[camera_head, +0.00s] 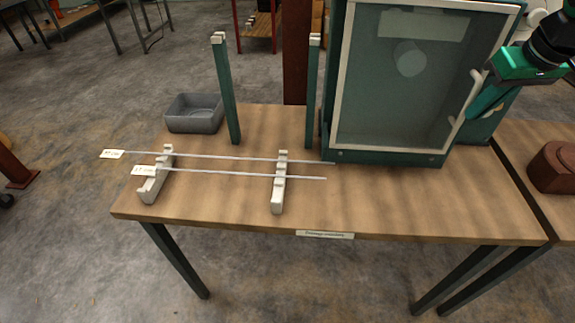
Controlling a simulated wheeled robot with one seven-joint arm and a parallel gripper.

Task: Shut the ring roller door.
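The ring roller door (400,95) is a glazed panel in a pale frame on a dark green cabinet at the back right of the table. A pale label and a whitish round patch show on or through the glass. I cannot tell from this view whether the door is fully shut or slightly ajar. A pale bar handle (457,120) runs along its right side.
Two thin rods (228,172) with tags lie across two notched pale rests (280,185) on the wooden table (400,205). Two green posts (228,95) and a grey bin (194,121) stand behind. A brown block (553,168) sits on the right-hand table. The table front before the door is clear.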

